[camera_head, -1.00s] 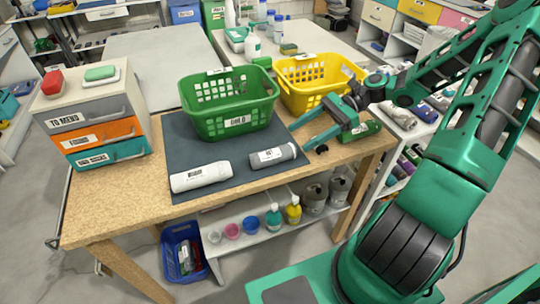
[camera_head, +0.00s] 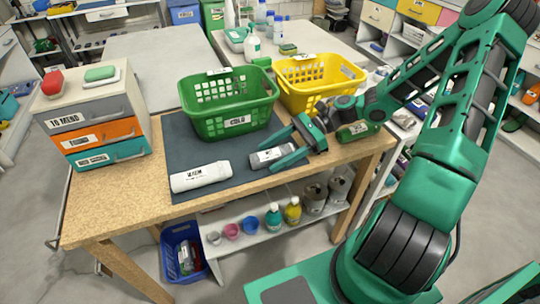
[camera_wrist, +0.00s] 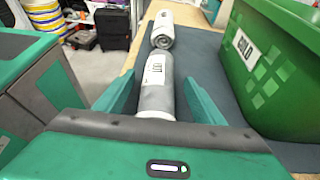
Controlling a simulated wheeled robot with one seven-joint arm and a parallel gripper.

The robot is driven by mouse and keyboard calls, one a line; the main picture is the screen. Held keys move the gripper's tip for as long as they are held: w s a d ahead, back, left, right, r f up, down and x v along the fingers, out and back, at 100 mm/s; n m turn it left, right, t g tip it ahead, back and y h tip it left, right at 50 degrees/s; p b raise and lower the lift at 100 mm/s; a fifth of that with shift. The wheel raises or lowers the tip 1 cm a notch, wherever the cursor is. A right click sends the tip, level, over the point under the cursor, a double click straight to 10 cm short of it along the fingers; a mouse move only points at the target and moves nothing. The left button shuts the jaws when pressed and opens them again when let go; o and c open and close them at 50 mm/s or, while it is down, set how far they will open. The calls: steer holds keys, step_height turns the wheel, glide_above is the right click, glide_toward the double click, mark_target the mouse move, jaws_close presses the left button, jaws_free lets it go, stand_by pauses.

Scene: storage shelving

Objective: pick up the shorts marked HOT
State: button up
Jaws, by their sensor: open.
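A grey rolled garment (camera_head: 266,157) lies on the dark mat (camera_head: 190,135) near the table's front edge. Its white label, small and hard to read, also shows in the wrist view (camera_wrist: 154,78); it seems to be the shorts marked HOT. My gripper (camera_head: 276,153) is open, with one finger on each side of the grey roll. In the wrist view the roll lies lengthwise between the fingers, with gaps visible. A white labelled roll (camera_head: 200,176) lies to its left and shows beyond it in the wrist view (camera_wrist: 162,30).
A yellow basket (camera_head: 330,76) stands at the back right. A green roll (camera_head: 353,132) lies at the right table end. A drawer unit (camera_head: 100,125) stands at the left.

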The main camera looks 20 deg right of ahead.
steer(key=shift+a+f, duration=0.1)
steer(key=shift+a, duration=0.2)
steer(key=shift+c, duration=0.7)
steer(key=c, duration=1.1)
